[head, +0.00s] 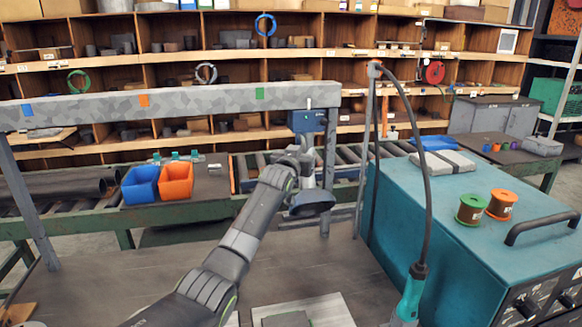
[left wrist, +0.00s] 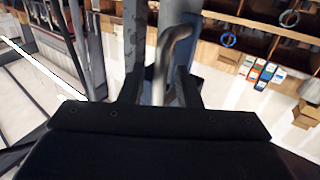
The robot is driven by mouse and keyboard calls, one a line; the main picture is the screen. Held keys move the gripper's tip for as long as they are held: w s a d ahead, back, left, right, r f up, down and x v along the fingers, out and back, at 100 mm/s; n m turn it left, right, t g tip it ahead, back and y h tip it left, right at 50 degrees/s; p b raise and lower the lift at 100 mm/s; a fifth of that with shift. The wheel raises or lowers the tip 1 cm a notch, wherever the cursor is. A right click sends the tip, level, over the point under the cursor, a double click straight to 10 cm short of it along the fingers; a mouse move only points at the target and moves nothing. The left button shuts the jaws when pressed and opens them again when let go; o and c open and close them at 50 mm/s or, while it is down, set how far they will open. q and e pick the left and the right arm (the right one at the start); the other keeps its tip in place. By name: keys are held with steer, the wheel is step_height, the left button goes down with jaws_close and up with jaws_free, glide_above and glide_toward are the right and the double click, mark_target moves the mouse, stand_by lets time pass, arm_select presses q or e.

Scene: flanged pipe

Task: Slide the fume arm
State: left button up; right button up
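The rail (head: 190,101) is a long grey beam with blue, orange and green marks. A blue carriage (head: 307,121) sits near its right end, right of the green mark (head: 260,94). The fume arm hangs below it, with a dark hood (head: 311,203) at the bottom. My left gripper (head: 297,156) is at the fume arm, just below the carriage; its fingers are small and partly hidden there. In the left wrist view, a bent metal bar (left wrist: 168,62) stands between the two separated fingers, with gaps seeming to show beside it. My right gripper is out of view.
A teal machine (head: 450,205) with green (head: 471,209) and orange (head: 501,204) spools stands at the right. A torch with a dark hose (head: 424,190) hangs beside it. Shelves fill the back.

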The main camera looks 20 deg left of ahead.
arm_select(q)
steer(key=s+b, duration=0.4)
steer(key=s, duration=1.3)
steer(key=shift+a, duration=0.3)
